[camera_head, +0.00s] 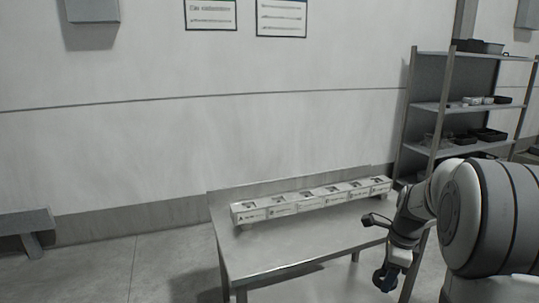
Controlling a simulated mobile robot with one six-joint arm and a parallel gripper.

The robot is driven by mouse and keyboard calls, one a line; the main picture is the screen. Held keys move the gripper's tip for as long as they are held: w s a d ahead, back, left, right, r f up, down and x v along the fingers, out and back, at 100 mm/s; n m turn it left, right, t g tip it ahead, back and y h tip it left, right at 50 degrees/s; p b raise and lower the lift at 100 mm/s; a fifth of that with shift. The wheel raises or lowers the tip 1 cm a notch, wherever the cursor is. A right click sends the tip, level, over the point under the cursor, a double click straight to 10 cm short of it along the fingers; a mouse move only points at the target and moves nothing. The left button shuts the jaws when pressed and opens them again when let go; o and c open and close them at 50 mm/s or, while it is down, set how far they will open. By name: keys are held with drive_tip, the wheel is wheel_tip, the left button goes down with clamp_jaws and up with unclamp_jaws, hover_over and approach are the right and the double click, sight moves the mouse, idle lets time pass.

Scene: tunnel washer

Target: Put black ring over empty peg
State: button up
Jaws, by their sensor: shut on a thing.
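My gripper (388,226) is at the right end of the metal table (300,236), in front of my own arm. It is shut on a small dark thing (374,219), which looks flat and dark like the black ring. Its hole is too small to make out. A row of white labelled boxes (312,200) runs along the back of the table, with small dark tops. I cannot make out any peg, empty or filled, at this size. My gripper is to the right of and nearer than the row, apart from it.
The front of the tabletop is bare. A low raised edge runs along its back. A metal shelf rack (440,108) with dark trays stands at the right. A grey bench (27,224) stands at the far left, with clear floor between it and the table.

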sight(375, 273)
drive_tip(key=shift+w+a+f+n, duration=0.25)
drive_tip(key=shift+w+f+n, duration=0.1)
drive_tip(key=shift+w+n, duration=0.1)
drive_tip(key=shift+w+a+f+n, duration=0.25)
drive_tip(key=shift+w+f+n, duration=0.05)
drive_tip(key=shift+w+n, duration=0.15)
drive_tip(key=shift+w+a+f+n+p, duration=0.1)
drive_tip(key=shift+a+f+n+p, duration=0.15)
drive_tip(key=shift+n, duration=0.35)
drive_tip(key=shift+w+a+f+n+p, duration=0.1)
drive_tip(key=shift+a+n, duration=0.25)
drive_tip(key=shift+n, duration=0.25)
drive_tip(key=w+a+f+n+g+h+p, duration=0.1)
drive_tip(key=w+a+f+n, duration=0.1)
drive_tip(key=a+f+n, duration=0.55)
drive_tip(key=w+a+f+n+g+p, duration=0.1)
drive_tip(key=w+a+f+n+p, duration=0.2)
drive_tip(key=n, duration=0.7)
drive_tip(key=s+a+f+b, duration=0.1)
drive_tip(key=s+f, duration=0.4)
drive_tip(key=shift+a+f+n, duration=0.15)
drive_tip(key=shift+a+n, duration=0.2)
drive_tip(key=shift+a, duration=0.05)
